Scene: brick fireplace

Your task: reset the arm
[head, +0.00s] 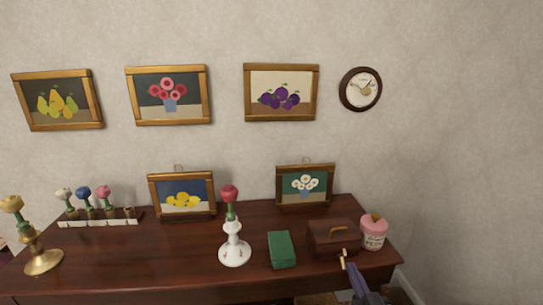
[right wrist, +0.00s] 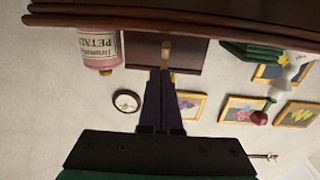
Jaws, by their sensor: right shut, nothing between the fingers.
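My right gripper (head: 344,259) comes up from the bottom right of the head view, in front of the small brown wooden box (head: 322,238) at the front right of the mantel. In the right wrist view, which is upside down, its dark fingers (right wrist: 166,55) are together with pale tips, shut and empty. The tips overlap the box in the picture; whether they touch it I cannot tell. My left gripper is not in view.
The dark wood mantel (head: 120,263) holds a pink petal jar (head: 373,236), a green book (head: 281,249), a white vase with a red flower (head: 235,247), a brass candlestick (head: 43,262), a flower rack (head: 100,221) and two small pictures. Framed pictures and a clock (head: 360,89) hang above.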

